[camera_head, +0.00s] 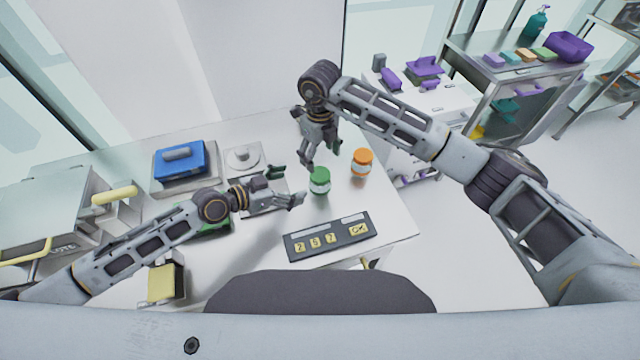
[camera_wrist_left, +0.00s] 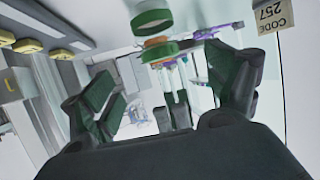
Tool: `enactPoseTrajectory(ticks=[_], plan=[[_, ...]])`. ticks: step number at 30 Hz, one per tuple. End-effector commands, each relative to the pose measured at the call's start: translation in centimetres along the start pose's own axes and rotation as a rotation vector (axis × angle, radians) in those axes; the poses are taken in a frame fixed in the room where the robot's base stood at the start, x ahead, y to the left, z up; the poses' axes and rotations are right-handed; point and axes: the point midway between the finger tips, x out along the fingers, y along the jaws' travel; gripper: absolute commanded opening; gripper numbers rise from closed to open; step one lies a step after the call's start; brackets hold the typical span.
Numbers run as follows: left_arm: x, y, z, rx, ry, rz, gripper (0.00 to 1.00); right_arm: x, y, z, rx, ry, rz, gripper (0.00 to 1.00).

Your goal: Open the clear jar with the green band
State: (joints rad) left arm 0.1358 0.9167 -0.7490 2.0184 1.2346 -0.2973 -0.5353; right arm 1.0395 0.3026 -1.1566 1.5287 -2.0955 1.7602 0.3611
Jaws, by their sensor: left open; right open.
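The clear jar with a green lid and green band (camera_head: 320,181) stands upright on the white table in the head view. Part of a green-banded jar (camera_wrist_left: 152,20) shows at the top of the left wrist view, cut off by the edge. My left gripper (camera_head: 284,187) is open and empty, just left of the jar, its fingers pointing toward it. Its two dark fingers also show in the left wrist view (camera_wrist_left: 168,88), with nothing between them. My right gripper (camera_head: 322,155) is open, pointing down behind the jar and apart from it.
An orange-lidded jar (camera_head: 362,163) stands right of the green one. A dark keypad (camera_head: 328,237) with yellow keys lies in front. A blue-topped device (camera_head: 180,160) and a scale-like plate (camera_head: 242,158) are at the left. A code note (camera_wrist_left: 272,15) shows in the wrist view.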

Motion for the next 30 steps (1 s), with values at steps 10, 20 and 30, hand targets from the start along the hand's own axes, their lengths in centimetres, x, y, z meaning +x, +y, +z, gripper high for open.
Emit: enactPoseTrajectory(ticks=[10, 20, 30], plan=[[2.4, 0.0, -0.1, -0.001, 0.001, 0.0, 0.88, 0.0, 0.0, 0.0, 0.0, 0.0, 0.0, 0.73], [4.8, 0.1, 0.0, -0.001, 0.0, 0.001, 0.88, 0.0, 0.0, 0.0, 0.0, 0.0, 0.0, 0.73], [7.3, 0.0, 0.0, -0.001, 0.001, 0.0, 0.88, 0.0, 0.0, 0.0, 0.0, 0.0, 0.0, 0.73]])
